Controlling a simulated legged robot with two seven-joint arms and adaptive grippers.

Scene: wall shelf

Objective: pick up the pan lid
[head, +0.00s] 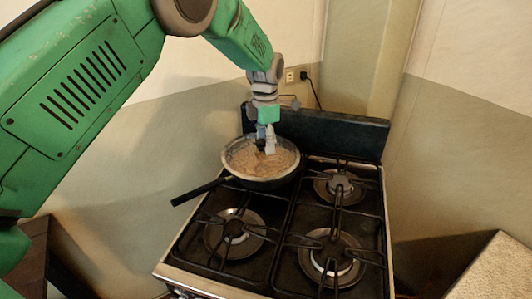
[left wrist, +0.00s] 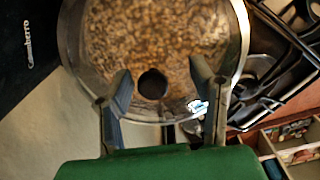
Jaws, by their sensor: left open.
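The pan lid (head: 245,160) is round and see-through with a pale metal rim. It sits on a dark pan (head: 262,184) at the back left of the stove, and brownish contents show through it. In the left wrist view the lid (left wrist: 190,30) fills the upper middle, with its round black knob (left wrist: 152,84). My left gripper (head: 266,148) points down over the lid. In the left wrist view its fingers (left wrist: 160,74) are open, one on each side of the knob, with gaps between. The exact height of the fingertips over the lid is unclear. My right gripper is not in view.
The pan's handle (head: 198,191) points to the lower left. Several bare burners with black grates (head: 332,256) lie in front and to the right. The stove's dark back panel (head: 345,133) stands behind. A compartmented wooden box (left wrist: 295,145) shows at the left wrist view's lower right.

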